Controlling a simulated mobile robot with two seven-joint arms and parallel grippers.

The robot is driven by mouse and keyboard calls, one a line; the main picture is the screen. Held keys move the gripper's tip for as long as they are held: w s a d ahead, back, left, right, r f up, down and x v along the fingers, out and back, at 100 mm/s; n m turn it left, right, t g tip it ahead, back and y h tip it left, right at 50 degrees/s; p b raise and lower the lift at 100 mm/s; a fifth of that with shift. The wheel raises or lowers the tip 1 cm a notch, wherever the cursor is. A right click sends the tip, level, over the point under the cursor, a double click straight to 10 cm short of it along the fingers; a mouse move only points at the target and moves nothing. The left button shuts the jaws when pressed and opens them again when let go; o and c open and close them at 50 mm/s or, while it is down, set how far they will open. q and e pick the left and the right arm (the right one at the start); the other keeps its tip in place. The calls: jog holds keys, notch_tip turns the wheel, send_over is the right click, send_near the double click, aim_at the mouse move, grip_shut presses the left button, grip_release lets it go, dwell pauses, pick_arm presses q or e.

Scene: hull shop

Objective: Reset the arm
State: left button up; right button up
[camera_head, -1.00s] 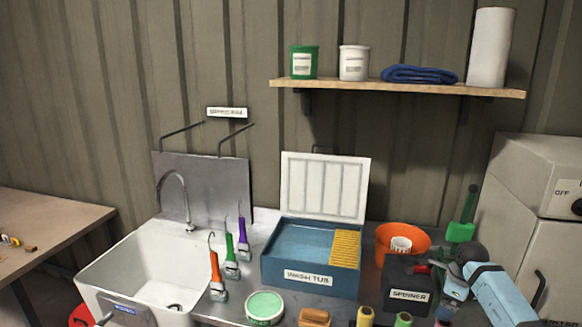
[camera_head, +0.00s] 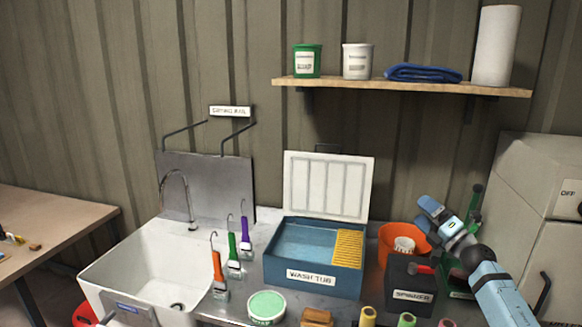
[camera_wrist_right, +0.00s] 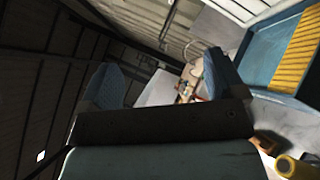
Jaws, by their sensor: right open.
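My right arm (camera_head: 495,290) comes in from the lower right in the head view. Its gripper (camera_head: 428,212) is raised in front of the orange bucket (camera_head: 390,238) and points up and to the left. In the right wrist view the two blue fingers stand wide apart, with nothing between the fingertips (camera_wrist_right: 163,82). The gripper is open and empty. My left gripper is not in view.
The black spinner box (camera_head: 408,296) stands below the gripper. The blue wash tub (camera_head: 312,279) is to its left, then several brushes and the white sink (camera_head: 120,275). A shelf (camera_head: 400,86) hangs above. A pale cabinet (camera_head: 545,240) stands right.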

jog(key=w+d+f+m+h, duration=0.25)
jog(key=d+m+h, duration=0.35)
jog(key=m, duration=0.7)
jog(key=w+d+f+m+h, duration=0.1)
jog(key=d+f+m+h, duration=0.45)
jog(key=m, duration=0.85)
jog(key=s+a+f+g, duration=0.2)
jog(key=s+a+f, duration=0.6)
jog(key=f, duration=0.1)
jog(key=s+a+f+g+y, duration=0.1)
jog(key=s+a+f, duration=0.2)
jog(key=s+f, duration=0.3)
jog(key=s+a+f+g, duration=0.1)
jog(key=s+a+f, duration=0.2)
jog(key=s+f, duration=0.25)
jog(key=s+a+f+g, duration=0.1)
jog(key=s+a+f, duration=0.2)
jog(key=s, duration=0.7)
jog(key=s+a+f+g+y, duration=0.1)
jog(key=s+a+f, duration=0.2)
jog(key=s, duration=0.7)
jog(key=s+a+f+g+y, duration=0.1)
jog(key=s+a+f, duration=0.2)
jog(key=s, duration=0.7)
jog(key=a, duration=0.2)
jog(key=shift+s+a+f+g, duration=0.2)
jog(key=shift+a+f+g, duration=0.1)
jog(key=shift+a+f, duration=0.05)
